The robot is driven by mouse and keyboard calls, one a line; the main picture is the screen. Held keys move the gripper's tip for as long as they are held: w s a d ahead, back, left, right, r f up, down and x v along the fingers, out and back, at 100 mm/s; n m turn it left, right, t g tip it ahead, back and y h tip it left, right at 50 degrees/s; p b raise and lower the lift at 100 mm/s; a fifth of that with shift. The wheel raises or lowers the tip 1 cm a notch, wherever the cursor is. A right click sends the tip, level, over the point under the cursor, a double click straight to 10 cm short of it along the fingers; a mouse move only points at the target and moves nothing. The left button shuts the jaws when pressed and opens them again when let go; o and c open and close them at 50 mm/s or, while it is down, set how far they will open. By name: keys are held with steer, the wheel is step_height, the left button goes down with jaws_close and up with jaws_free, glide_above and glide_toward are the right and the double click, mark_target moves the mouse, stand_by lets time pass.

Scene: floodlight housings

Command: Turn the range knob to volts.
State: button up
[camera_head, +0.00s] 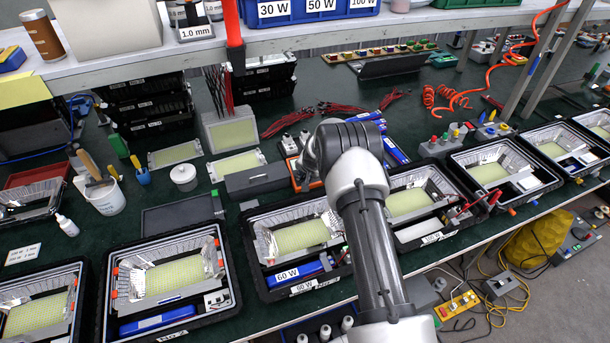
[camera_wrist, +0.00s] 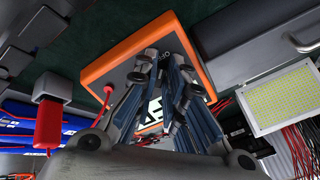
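The orange-edged meter (camera_wrist: 104,66) fills the middle of the wrist view, tilted in the picture. It has a dark face with some white lettering, partly covered by my fingers. In the head view only a bit of its orange edge (camera_head: 291,163) shows beside my arm. My gripper (camera_wrist: 166,62) is over the meter's face, its two dark fingers a little apart with the dark face showing between them. I cannot make out the range knob; the fingers hide that part of the face. Whether they touch anything is unclear. In the head view my arm hides the gripper.
A dark grey box (camera_head: 257,180) stands beside the meter. A yellow LED panel (camera_wrist: 282,98) lies near it, with red leads (camera_wrist: 296,150) alongside. Blue packs (camera_head: 395,150) lie right of my arm. Floodlight housings (camera_head: 170,275) line the bench's front edge. A shelf (camera_head: 130,64) overhangs the back.

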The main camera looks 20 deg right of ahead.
jaws_close()
steer(key=shift+f+n+b, duration=0.1)
steer(key=shift+n+b, duration=0.2)
steer(key=shift+b, duration=0.25)
steer(key=shift+f+n+b, duration=0.1)
steer(key=shift+n+b, duration=0.5)
steer(key=shift+b, duration=0.25)
steer(key=n+b, duration=0.2)
steer(key=b, duration=0.1)
steer(key=shift+d, duration=0.1)
steer(key=n+b, duration=0.2)
steer(key=shift+s+n, duration=0.1)
steer(key=shift+n, duration=1.4)
steer(key=shift+d, duration=0.1)
